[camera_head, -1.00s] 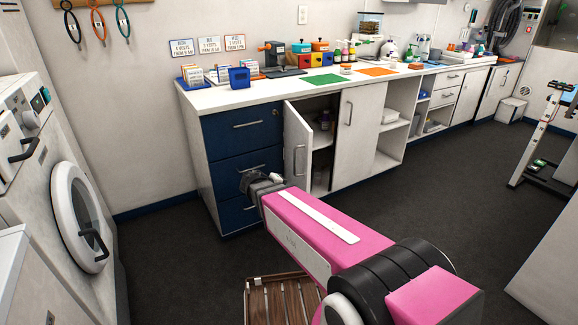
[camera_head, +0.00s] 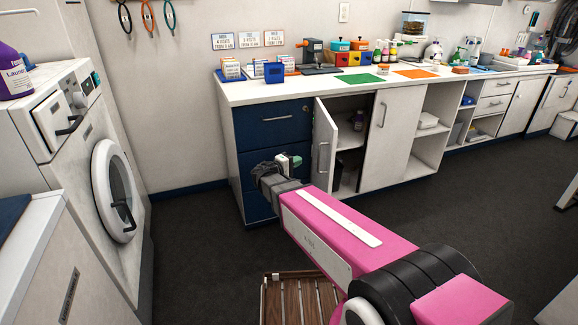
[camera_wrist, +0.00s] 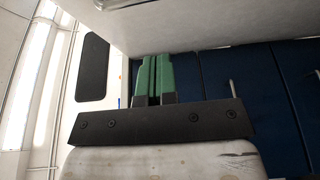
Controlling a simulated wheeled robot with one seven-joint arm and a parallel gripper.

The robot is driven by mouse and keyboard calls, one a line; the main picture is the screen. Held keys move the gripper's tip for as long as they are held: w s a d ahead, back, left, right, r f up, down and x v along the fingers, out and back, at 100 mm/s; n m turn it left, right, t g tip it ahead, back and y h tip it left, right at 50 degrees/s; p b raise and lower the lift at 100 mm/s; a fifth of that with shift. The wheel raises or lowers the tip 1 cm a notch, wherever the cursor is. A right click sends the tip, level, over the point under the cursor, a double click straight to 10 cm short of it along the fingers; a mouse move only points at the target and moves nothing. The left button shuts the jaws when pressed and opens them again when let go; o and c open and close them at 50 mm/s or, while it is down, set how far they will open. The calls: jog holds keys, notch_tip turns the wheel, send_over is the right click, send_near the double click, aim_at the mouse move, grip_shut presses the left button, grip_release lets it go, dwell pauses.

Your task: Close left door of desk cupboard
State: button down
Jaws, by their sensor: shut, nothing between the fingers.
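The left door (camera_head: 325,150) of the desk cupboard is white with a vertical bar handle. In the head view it stands ajar, swung out toward me, with the dark cupboard interior (camera_head: 352,130) showing behind it. The right door (camera_head: 385,135) is shut. My gripper (camera_head: 294,161) is to the left of the left door's outer face, in front of the blue drawers (camera_head: 262,125). I cannot tell whether it touches the door. In the wrist view its green fingers (camera_wrist: 153,75) are together and empty, close to a pale panel (camera_wrist: 190,25).
A bottle stands inside the cupboard (camera_head: 358,121). The white desktop (camera_head: 300,89) holds boxes and bottles. A washing machine (camera_head: 85,150) is at left, and a slatted wooden piece (camera_head: 300,300) lies under my arm. Dark floor (camera_head: 470,210) is clear at right.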

jog(key=w+d, duration=0.1)
jog(key=d, duration=0.5)
jog(key=shift+d, duration=0.15)
